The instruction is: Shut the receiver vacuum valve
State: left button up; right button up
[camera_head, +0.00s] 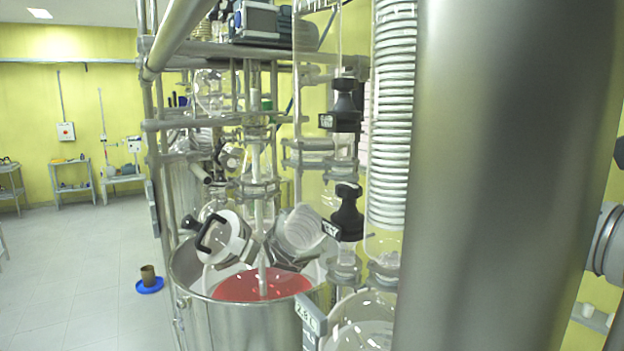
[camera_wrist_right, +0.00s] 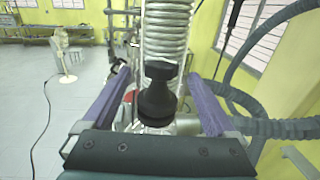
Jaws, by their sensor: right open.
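Two black valve knobs stand one above the other on glass tubing in the head view: an upper knob (camera_head: 345,105) and a lower knob (camera_head: 347,212), each with a small tag. Which one is the receiver vacuum valve I cannot read. In the right wrist view a black knob (camera_wrist_right: 157,98) is between the purple fingers of my right gripper (camera_wrist_right: 156,80). The fingers are apart, with a gap on each side of the knob. My right gripper does not show in the head view. My left gripper is in neither view.
A coiled glass condenser (camera_head: 393,120) rises beside the knobs. A round glass vessel (camera_head: 360,325) is below them. A steel pot (camera_head: 243,327) with red liquid stands left, among metal frame bars. In the right wrist view a thick grey hose (camera_wrist_right: 285,128) runs along the right.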

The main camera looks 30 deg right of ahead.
jog(key=shift+w+d, duration=0.1)
jog(key=shift+w, duration=2.55)
jog(key=c, duration=1.4)
